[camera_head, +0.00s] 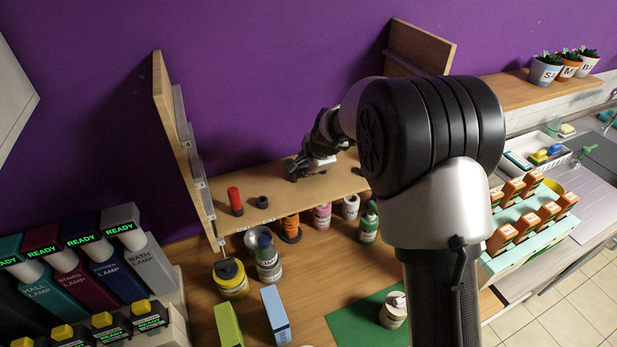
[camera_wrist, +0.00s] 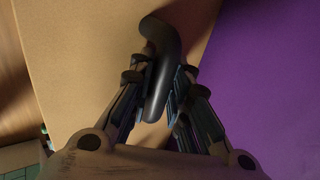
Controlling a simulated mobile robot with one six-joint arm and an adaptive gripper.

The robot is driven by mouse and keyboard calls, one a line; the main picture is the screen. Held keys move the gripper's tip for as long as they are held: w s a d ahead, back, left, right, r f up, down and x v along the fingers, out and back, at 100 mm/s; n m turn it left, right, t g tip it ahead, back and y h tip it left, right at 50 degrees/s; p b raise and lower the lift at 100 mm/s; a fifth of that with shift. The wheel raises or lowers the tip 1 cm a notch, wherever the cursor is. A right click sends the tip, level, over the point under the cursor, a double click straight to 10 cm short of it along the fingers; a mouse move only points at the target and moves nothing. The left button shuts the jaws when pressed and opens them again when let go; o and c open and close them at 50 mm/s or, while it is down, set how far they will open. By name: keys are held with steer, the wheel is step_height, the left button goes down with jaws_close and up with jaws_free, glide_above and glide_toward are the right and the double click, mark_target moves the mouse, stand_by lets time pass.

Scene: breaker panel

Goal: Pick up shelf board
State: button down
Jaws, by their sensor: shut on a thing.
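The shelf board (camera_head: 275,196) is a long tan wooden board, lying roughly level between a left wooden side panel (camera_head: 168,105) and my arm, above the bottles. My gripper (camera_head: 308,166) is over the board, towards the purple wall. In the wrist view, my gripper (camera_wrist: 160,88) is shut on a dark curved handle (camera_wrist: 164,50) standing on the tan board (camera_wrist: 85,65). A red cylinder (camera_head: 235,200) and a small dark ring-shaped piece (camera_head: 262,202) stand on its left part. My arm hides the board's right end.
Another wooden side panel (camera_head: 420,48) rises at the right. Lamp boxes (camera_head: 90,270) stand at left. A purple wall (camera_head: 270,70) is behind.

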stand_by(0.6)
steer(key=shift+w+r, duration=0.1)
steer(key=shift+r, duration=0.1)
